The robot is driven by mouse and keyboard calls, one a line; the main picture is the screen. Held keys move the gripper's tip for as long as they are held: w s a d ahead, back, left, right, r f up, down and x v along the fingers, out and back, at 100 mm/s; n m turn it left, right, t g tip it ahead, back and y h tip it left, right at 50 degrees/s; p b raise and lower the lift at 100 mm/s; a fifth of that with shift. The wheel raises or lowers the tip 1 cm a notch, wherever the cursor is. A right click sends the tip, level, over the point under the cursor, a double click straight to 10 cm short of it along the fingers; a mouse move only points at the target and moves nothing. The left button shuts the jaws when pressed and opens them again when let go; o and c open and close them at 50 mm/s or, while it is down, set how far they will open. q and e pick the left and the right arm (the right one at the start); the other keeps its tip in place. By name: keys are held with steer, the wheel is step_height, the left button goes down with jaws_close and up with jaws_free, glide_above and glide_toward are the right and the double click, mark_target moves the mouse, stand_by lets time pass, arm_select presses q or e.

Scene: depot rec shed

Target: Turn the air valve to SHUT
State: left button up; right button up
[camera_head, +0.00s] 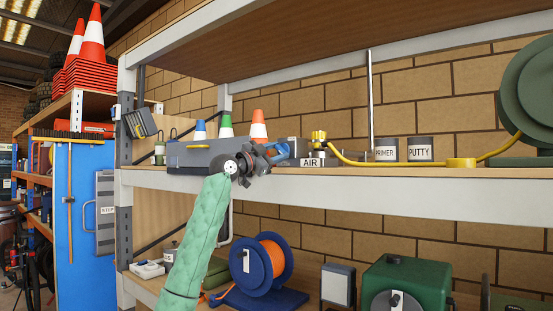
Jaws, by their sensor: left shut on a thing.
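The air valve (293,151) is a grey metal block on the middle shelf, with a white AIR label (313,162) at its right. A yellow fitting (319,137) and yellow hose come out on its right. A blue handle (280,149) shows at its left end. My left gripper (270,157), at the end of my green-sleeved arm, is shut on the blue handle. The gripper hides part of the handle and the block's left side. No OPEN or SHUT marking is readable. My right gripper is not in view.
PRIMER (386,150) and PUTTY (420,149) tins stand right. The yellow hose (440,163) runs to a green reel (530,90). An upper shelf overhangs.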

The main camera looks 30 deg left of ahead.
arm_select(q)
steer(key=m+g, duration=0.1)
steer(key=m, duration=0.3)
steer(key=m+g+h, duration=0.1)
steer(key=m+g, duration=0.1)
steer(key=m, duration=0.2)
steer(key=shift+r+m+p, duration=0.2)
steer(key=shift+m+p, duration=0.2)
steer(key=shift+w+f+m+g+p, duration=0.1)
steer(key=shift+m+g+p, duration=0.25)
steer(key=shift+m+g, duration=0.5)
steer(key=shift+m, duration=0.25)
steer(key=o, duration=1)
steer(key=shift+t, duration=0.25)
steer(key=b+v, duration=0.3)
steer(key=v, duration=0.5)
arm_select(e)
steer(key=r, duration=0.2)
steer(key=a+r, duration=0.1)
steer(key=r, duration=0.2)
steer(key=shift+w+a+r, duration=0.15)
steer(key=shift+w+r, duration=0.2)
